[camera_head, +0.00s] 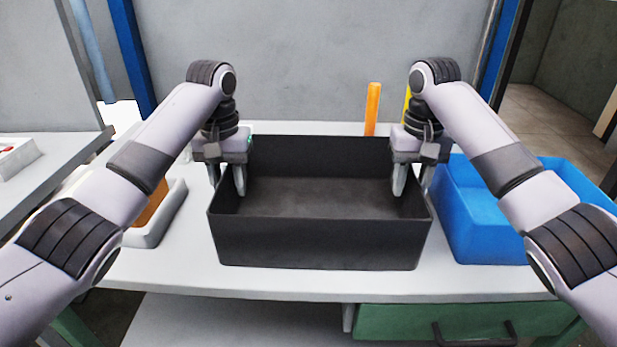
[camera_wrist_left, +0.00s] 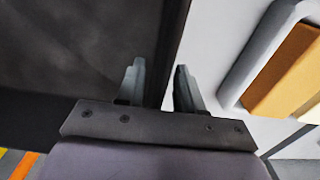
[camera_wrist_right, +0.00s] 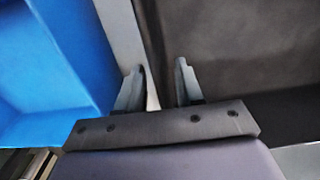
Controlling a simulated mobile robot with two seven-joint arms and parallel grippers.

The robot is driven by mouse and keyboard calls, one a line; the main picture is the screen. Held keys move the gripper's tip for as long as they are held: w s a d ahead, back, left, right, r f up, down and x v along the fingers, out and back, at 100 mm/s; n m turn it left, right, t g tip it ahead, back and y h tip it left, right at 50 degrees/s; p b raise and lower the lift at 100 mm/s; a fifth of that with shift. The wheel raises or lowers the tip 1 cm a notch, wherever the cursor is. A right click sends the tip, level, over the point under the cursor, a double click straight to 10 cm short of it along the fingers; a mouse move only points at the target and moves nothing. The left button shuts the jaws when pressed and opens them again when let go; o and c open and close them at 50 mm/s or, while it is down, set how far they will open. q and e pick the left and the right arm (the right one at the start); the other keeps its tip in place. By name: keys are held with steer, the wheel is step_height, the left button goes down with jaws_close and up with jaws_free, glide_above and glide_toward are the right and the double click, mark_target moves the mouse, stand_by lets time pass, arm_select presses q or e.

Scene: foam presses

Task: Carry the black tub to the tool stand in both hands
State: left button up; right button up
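The black tub (camera_head: 318,243) sits level on the white table and looks empty. My left gripper (camera_head: 227,176) is at the tub's left wall, one finger inside and one outside. In the left wrist view the fingers (camera_wrist_left: 160,85) are apart, with the wall between them and a light gap beside the outer finger. My right gripper (camera_head: 412,180) straddles the right wall the same way. In the right wrist view its fingers (camera_wrist_right: 158,85) are also apart around the wall. I cannot tell which thing is the tool stand.
A blue crate (camera_head: 478,228) stands close to the tub's right. A grey holder with an orange-brown block (camera_head: 152,208) lies to the left. An orange upright (camera_head: 372,108) and a yellow one (camera_head: 407,101) stand behind the tub. The table's front edge (camera_head: 300,287) is near.

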arm_select(q)
steer(key=shift+r, duration=0.15)
step_height(320, 180, up, 12)
steer(key=shift+f, duration=0.15)
arm_select(e)
steer(key=shift+r, duration=0.1)
step_height(320, 180, up, 12)
steer(key=shift+f, duration=0.1)
stand_by(0.9)
